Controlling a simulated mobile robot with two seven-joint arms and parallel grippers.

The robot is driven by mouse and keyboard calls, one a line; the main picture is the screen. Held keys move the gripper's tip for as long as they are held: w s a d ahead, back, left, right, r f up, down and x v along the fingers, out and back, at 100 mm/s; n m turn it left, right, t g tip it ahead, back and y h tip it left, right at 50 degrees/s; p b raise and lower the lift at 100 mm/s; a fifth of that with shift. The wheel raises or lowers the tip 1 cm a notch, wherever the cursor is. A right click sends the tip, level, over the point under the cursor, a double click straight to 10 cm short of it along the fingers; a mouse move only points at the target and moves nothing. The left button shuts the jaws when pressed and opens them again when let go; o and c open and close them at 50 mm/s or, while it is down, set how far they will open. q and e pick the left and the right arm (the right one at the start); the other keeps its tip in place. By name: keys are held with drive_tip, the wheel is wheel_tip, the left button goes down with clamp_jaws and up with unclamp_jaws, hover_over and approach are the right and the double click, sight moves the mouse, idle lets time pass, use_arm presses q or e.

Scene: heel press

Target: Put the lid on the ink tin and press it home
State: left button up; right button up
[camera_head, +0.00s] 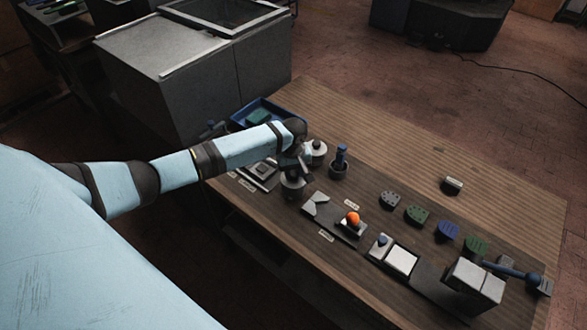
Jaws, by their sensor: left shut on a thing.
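My left gripper (293,171) reaches in over the left part of the bench and points down. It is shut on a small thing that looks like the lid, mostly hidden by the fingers. Right below it is a round, dark tin with a paler top (292,185), which looks like the ink tin. I cannot tell whether lid and tin touch. My right gripper is not in view.
A dark pot with a blue-handled tool (339,167) stands to the right. A blue tray (257,111) is behind my forearm. An orange ball (352,217), a white pad (401,259), coloured heel pieces (448,231) and a metal block (474,285) lie rightward. The bench's back strip is mostly clear.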

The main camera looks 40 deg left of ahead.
use_arm(q)
drive_tip(key=shift+f, duration=0.1)
idle(0.3)
drive_tip(key=shift+f, duration=0.4)
drive_tip(key=shift+p, duration=0.3)
drive_tip(key=shift+f+p, duration=0.15)
drive_tip(key=shift+p, duration=0.15)
drive_tip(key=shift+f, duration=0.15)
idle(0.5)
drive_tip(key=shift+f, duration=0.55)
drive_tip(key=shift+s+f+p, duration=0.1)
drive_tip(key=shift+p, duration=0.2)
idle(1.5)
drive_tip(key=o, duration=1.3)
